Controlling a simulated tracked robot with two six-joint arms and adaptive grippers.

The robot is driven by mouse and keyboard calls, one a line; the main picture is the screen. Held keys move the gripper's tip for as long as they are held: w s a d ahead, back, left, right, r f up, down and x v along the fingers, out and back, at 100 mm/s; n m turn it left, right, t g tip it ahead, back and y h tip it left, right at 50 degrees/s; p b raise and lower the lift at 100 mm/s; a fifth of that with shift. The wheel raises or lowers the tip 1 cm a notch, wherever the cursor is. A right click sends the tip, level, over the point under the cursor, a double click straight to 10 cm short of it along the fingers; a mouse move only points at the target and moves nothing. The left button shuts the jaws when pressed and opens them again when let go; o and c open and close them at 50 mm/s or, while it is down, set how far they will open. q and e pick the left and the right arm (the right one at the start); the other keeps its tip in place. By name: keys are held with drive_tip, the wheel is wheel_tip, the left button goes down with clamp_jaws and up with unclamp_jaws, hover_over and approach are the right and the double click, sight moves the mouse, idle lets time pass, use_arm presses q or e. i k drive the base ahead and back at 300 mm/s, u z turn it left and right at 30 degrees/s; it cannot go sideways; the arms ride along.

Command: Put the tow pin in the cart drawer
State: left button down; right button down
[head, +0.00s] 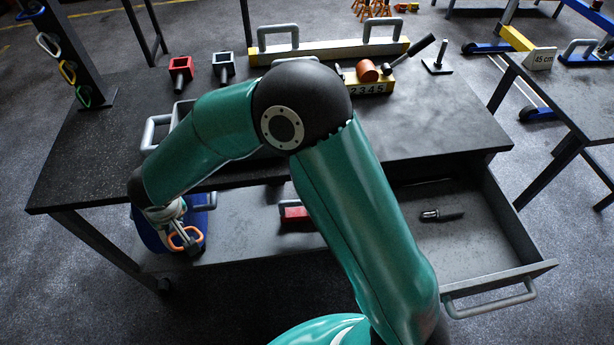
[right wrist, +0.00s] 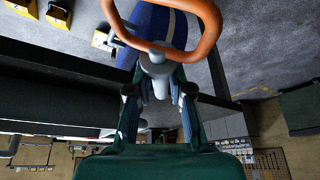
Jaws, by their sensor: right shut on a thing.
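My right arm crosses the head view, and its gripper (head: 182,236) is low at the left, beside the bench's front edge. It is shut on a grey pin with an orange loop, which looks like the tow pin (head: 186,238). In the right wrist view the orange loop (right wrist: 205,15) stands out beyond the fingers, with the grey shaft between them. The cart drawer (head: 520,268) is pulled out at the right under the bench top. A dark tool with a shiny end (head: 441,215) lies in it. My left gripper is out of view.
A blue body (head: 148,235) stands close behind the right gripper. A red block (head: 294,216) sits on the low shelf. Red and dark sockets, a yellow numbered block (head: 372,87) and a yellow-grey beam (head: 330,49) are on the bench top. A hook post (head: 75,55) stands left.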

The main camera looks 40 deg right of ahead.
sight(439, 198)
drive_tip(key=u, duration=0.65)
drive_tip(key=k, duration=1.65)
drive_tip(key=z, duration=0.45)
drive_tip(key=i, duration=1)
